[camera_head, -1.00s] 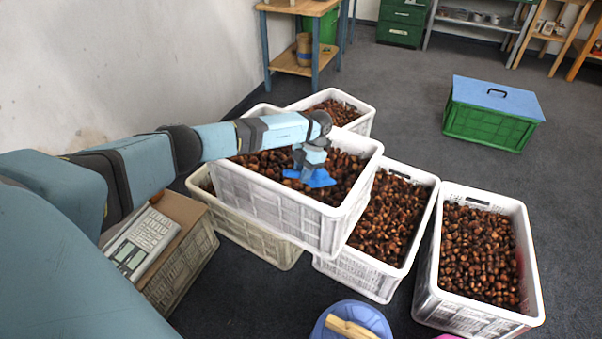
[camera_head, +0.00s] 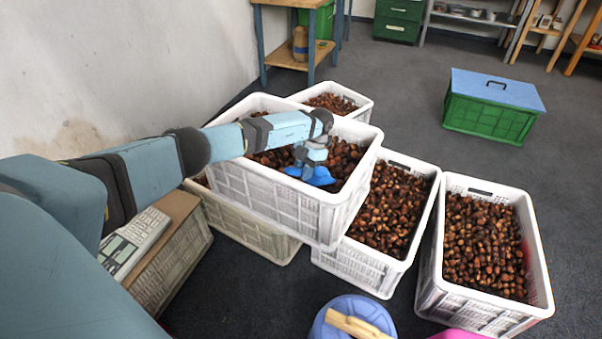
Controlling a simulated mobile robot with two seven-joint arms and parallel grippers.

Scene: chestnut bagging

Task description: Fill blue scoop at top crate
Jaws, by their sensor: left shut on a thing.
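The top crate (camera_head: 275,200) is white, stacked above other crates and filled with brown chestnuts (camera_head: 345,160). My left arm reaches in from the left over its near wall. My left gripper (camera_head: 311,163) points down inside the crate and is shut on the blue scoop (camera_head: 318,176). The scoop is down at the chestnut surface near the middle right of the crate. The gripper and arm hide part of it, and I cannot tell how many chestnuts are in it. My right gripper is not in view.
Crates of chestnuts stand right of the stack (camera_head: 362,268) and at far right (camera_head: 543,268), with another behind (camera_head: 362,112). A scale (camera_head: 133,243) sits at left. A blue bucket (camera_head: 322,318) is in front. A green box (camera_head: 490,122) stands on open floor.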

